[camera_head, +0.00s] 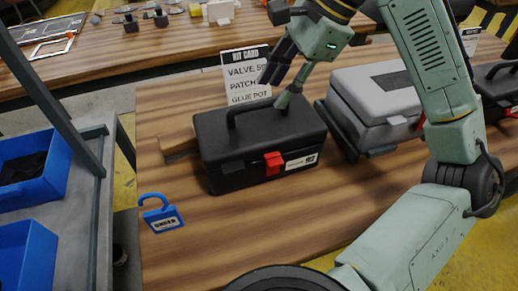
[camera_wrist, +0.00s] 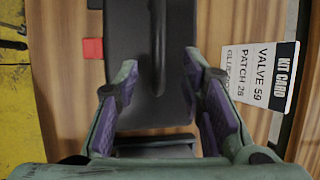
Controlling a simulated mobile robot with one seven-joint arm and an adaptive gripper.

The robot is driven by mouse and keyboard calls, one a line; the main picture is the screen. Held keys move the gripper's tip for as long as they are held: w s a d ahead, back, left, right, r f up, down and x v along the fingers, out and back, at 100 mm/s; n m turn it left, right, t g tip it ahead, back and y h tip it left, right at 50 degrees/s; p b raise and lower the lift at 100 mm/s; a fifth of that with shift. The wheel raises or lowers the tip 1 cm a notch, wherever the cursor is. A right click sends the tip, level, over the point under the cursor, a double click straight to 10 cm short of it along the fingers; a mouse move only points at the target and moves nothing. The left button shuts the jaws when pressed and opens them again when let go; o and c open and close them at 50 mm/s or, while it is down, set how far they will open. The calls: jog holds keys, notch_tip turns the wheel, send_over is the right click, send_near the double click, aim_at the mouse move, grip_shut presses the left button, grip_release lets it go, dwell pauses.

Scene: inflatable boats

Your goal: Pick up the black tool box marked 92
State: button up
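The black tool box (camera_head: 225,150) stands upright on the wooden bench, with a red latch and a white label on its front that appears to read 92. Its raised handle (camera_head: 250,106) runs along the lid. My gripper (camera_head: 280,82) is over the right part of the lid, close to the handle. In the wrist view, my gripper (camera_wrist: 160,65) has its purple-padded fingers spread wide on either side of the line of the handle (camera_wrist: 156,45), gripping nothing. The black lid (camera_wrist: 125,35) fills the top middle. Whether a finger touches the handle I cannot tell.
A grey case (camera_head: 375,100) stands close to the right, another dark case (camera_head: 497,85) beyond it. A kit card (camera_head: 245,72) stands behind the box. Blue bins (camera_head: 35,170) are on the left cart.

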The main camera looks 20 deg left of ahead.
aim_at(263, 101)
jog(key=a+f, duration=0.1)
jog(key=s+a+f, duration=0.1)
jog(key=f, duration=0.1)
jog(key=shift+s+a+f+p, duration=0.1)
jog(key=shift+a+f+p, duration=0.2)
jog(key=shift+p, duration=0.1)
jog(key=shift+a+f, duration=0.15)
jog(key=shift+f, duration=0.25)
grip_shut()
dwell(0.3)
